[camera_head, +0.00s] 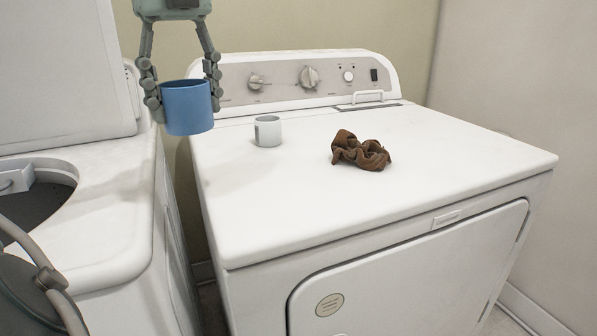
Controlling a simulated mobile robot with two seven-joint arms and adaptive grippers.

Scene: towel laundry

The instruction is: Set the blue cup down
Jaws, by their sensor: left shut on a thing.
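My left gripper (181,88) comes down from the top of the head view and is shut on the blue cup (188,108). Its two fingers clasp the cup from both sides. The cup is upright and appears held in the air near the back left corner of the white dryer (420,205), over the gap between the two machines. My right gripper is not in view.
A white mug (268,131) stands on the dryer top, just right of the blue cup. A crumpled brown towel (360,153) lies farther right. An open washer (118,220) stands at the left. The dryer top's front and right are clear.

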